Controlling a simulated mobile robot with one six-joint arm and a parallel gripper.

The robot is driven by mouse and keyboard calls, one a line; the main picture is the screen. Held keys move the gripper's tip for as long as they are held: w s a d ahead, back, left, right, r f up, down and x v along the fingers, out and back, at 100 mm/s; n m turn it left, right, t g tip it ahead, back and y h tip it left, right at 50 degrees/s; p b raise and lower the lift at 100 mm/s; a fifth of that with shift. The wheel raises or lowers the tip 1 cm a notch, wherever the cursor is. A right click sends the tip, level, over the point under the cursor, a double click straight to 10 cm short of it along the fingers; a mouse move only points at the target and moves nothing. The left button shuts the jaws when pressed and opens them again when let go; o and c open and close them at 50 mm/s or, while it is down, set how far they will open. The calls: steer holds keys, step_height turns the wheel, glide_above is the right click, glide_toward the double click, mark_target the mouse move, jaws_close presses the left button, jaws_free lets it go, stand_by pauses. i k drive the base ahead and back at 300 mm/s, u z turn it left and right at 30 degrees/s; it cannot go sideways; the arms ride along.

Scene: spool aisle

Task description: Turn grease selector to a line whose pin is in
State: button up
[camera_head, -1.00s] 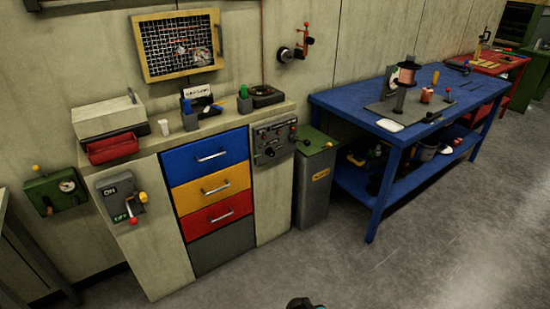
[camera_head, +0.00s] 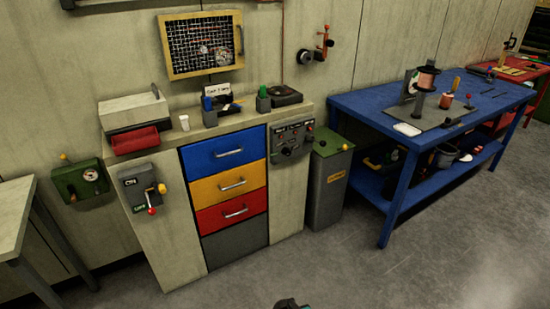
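A dark grey panel (camera_head: 292,138) with small labels and knobs is on the front of the pale cabinet, right of the coloured drawers. It may be the grease selector, but the labels are too small to read. A black knob (camera_head: 287,151) sits low on it. I cannot make out any pins. Only a dark tip of what seems to be my gripper (camera_head: 292,304) shows at the bottom edge, well below and apart from the panel. Its fingers are out of clear sight, so I cannot tell whether it is open or shut.
A grey switch box (camera_head: 142,190) with a red-and-yellow-tipped lever is on the cabinet's left. A green gauge box (camera_head: 77,182) is on the wall. A grey bin (camera_head: 328,185) with a green lid stands close right of the panel, then a blue table (camera_head: 400,180). The front floor is clear.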

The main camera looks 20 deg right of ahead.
mark_target(285, 150)
steer(key=u, duration=0.6)
steer(key=i, duration=1)
